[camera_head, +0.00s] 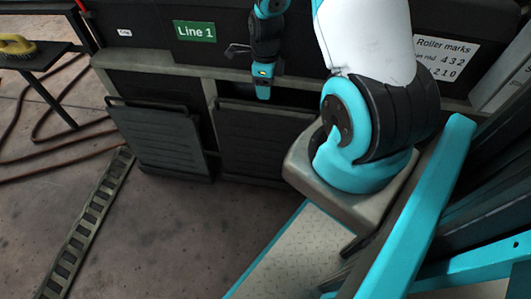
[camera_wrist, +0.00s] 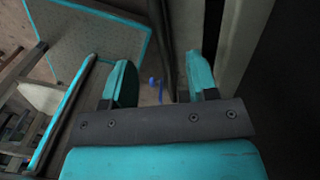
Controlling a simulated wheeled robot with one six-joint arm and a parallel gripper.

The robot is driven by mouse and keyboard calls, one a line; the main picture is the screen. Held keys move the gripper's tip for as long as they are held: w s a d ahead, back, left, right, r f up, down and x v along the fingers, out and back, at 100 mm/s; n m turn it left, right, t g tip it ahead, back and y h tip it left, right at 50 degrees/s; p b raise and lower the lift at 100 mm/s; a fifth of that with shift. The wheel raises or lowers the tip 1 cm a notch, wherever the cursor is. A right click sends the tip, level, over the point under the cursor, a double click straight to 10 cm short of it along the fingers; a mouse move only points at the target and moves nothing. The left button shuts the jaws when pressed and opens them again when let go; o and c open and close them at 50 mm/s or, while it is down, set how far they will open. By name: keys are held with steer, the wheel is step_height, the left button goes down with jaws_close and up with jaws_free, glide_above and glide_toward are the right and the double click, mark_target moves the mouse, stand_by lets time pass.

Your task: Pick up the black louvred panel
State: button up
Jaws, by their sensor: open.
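Two dark louvred panels show in the head view, low on the front of the dark machine. The left louvred panel (camera_head: 160,140) has a bar along its top and stands tilted outward from the frame. The right louvred panel (camera_head: 262,142) sits beside it, past a grey post, partly behind my arm's base. In the wrist view my gripper (camera_wrist: 162,78) has its two teal fingers wide apart, with nothing held between them. In the head view my wrist hangs above the right panel, apart from it. I cannot make out a louvred panel in the wrist view.
A green "Line 1" sign (camera_head: 195,31) and a white "Roller marks" notice (camera_head: 446,57) are on the machine. A brush (camera_head: 17,45) lies on a dark table (camera_head: 38,57) at left. Hoses (camera_head: 45,130) and a slotted metal strip (camera_head: 88,222) lie on the floor. Small blue items (camera_wrist: 160,87) show beyond the fingers.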

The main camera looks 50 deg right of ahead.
mark_target(266, 107)
step_height(266, 107, down, 5)
steer(key=shift+s+a+f+b, duration=0.1)
steer(key=shift+a+b, duration=0.05)
steer(key=shift+b, duration=0.35)
steer(key=f+b, duration=0.1)
steer(key=f, duration=0.4)
steer(key=shift+s+f+b, duration=0.15)
steer(key=shift+s+b, duration=0.05)
steer(key=shift+b, duration=0.2)
jaws_close()
steer(key=shift+w, duration=0.1)
stand_by(0.5)
